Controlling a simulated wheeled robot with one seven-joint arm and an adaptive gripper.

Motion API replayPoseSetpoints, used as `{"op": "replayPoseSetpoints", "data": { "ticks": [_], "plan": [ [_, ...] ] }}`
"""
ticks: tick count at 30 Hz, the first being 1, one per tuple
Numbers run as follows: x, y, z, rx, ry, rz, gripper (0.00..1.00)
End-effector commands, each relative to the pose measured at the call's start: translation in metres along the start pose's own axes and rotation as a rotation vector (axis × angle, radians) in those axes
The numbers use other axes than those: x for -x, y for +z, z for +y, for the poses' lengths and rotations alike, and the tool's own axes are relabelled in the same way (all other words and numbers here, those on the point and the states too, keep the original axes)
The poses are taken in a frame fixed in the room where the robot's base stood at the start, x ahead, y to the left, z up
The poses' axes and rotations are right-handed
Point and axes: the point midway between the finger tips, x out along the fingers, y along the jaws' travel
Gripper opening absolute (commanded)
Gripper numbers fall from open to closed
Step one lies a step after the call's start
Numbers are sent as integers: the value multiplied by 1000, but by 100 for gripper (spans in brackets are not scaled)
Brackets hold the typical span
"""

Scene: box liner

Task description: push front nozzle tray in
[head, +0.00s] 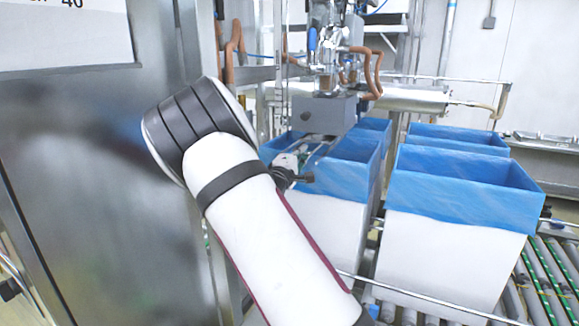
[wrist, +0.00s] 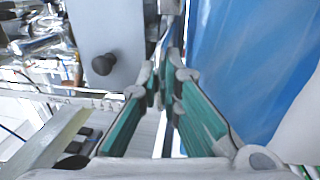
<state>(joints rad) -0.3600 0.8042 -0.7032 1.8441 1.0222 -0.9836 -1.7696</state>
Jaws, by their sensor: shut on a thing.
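The nozzle unit's grey box (head: 328,112) hangs above the blue-lined boxes in the head view. In the wrist view its grey face (wrist: 105,30) with a black knob (wrist: 103,65) is left of the fingers. My gripper (head: 318,150) is just below the grey box, partly hidden by my arm. In the wrist view my gripper (wrist: 164,85) has its green-padded fingers close together at the tips, on a thin metal edge (wrist: 168,35) that looks like part of the front nozzle tray. The rest of the tray is hidden, and how far in it sits cannot be told.
A white box with a blue liner (head: 340,205) stands right below my gripper; its liner (wrist: 240,60) fills the right of the wrist view. Another lined box (head: 455,235) stands to the right on the roller conveyor (head: 550,270). A metal cabinet (head: 90,190) is at left.

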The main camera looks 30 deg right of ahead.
Motion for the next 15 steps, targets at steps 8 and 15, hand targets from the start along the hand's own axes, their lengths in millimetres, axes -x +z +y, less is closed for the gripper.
{"op": "replayPoseSetpoints", "data": {
  "ticks": [8, 15],
  "plan": [
    [-31, -1, -7, -1, -1, 1, 0],
    [-37, -1, -6, -1, 0, 2, 0]
  ]
}}
